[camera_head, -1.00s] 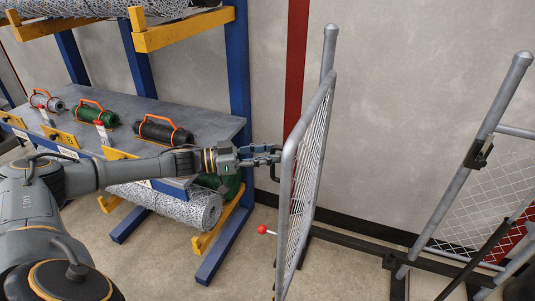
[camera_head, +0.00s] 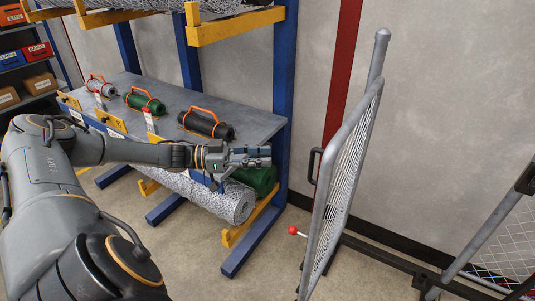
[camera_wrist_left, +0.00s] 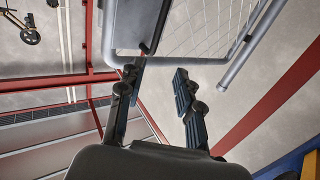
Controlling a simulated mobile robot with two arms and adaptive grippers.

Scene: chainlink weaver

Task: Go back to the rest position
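My left gripper (camera_head: 262,156) is at the end of my outstretched left arm, in front of the rack's right end. In the left wrist view its two fingers (camera_wrist_left: 155,82) are spread, with nothing between them. A grey mesh gate (camera_head: 345,175) stands to the right of the gripper, swung out towards me. Its black handle (camera_head: 314,165) is a short gap away from the fingertips. The gate's tube frame (camera_wrist_left: 185,59) also shows beyond the fingers in the left wrist view. My right gripper is not in view.
A rack with blue posts (camera_head: 284,85) and a grey shelf (camera_head: 255,122) carries several wire spools at the left. A mesh roll (camera_head: 225,203) lies below. A red-tipped lever (camera_head: 293,230) stands beside the gate. Floor (camera_head: 190,265) is clear in front.

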